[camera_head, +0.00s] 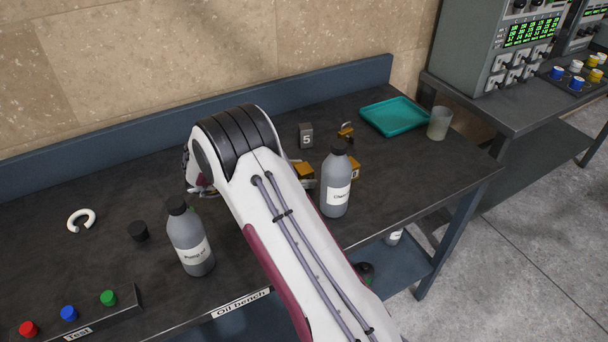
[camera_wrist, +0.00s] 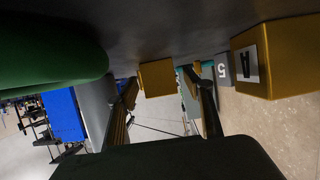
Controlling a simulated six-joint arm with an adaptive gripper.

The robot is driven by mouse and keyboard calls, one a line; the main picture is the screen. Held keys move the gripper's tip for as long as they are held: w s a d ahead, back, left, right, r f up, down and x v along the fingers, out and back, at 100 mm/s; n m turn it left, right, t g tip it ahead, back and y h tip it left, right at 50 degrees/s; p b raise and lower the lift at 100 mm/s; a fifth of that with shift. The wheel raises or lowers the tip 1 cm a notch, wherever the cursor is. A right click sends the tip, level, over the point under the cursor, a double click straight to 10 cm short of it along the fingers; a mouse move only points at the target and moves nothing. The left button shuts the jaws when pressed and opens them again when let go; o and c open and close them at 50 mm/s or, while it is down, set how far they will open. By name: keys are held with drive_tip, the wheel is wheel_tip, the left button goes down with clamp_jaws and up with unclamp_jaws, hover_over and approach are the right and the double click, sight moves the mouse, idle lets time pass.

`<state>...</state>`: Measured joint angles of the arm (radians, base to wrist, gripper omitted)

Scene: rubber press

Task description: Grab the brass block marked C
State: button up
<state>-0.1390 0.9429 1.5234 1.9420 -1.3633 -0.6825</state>
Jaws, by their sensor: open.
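My gripper (camera_wrist: 161,88) is open in the wrist view, with a finger on each side of the view's middle. A plain-faced brass block (camera_wrist: 157,78) shows between the fingertips; I cannot tell its distance, and no letter shows on it. A larger brass block (camera_wrist: 280,62) at the right carries the letter A. In the head view, brass blocks lie on the bench just right of my arm (camera_head: 303,170), farther back (camera_head: 346,131) and partly behind a bottle (camera_head: 355,172). No letter C is readable. My arm hides the gripper's fingers in the head view.
A grey bottle (camera_head: 335,185) stands close to the blocks; another (camera_head: 190,240) stands left of my arm. A grey block marked 5 (camera_head: 306,135), a teal tray (camera_head: 394,117) and a grey cup (camera_head: 439,123) are behind. A green rounded shape (camera_wrist: 50,50) fills the wrist view's upper left.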

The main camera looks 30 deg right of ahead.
sight(299, 170)
idle(0.4)
clamp_jaws()
drive_tip(key=shift+r, duration=0.15)
drive_tip(key=shift+r, duration=4.95)
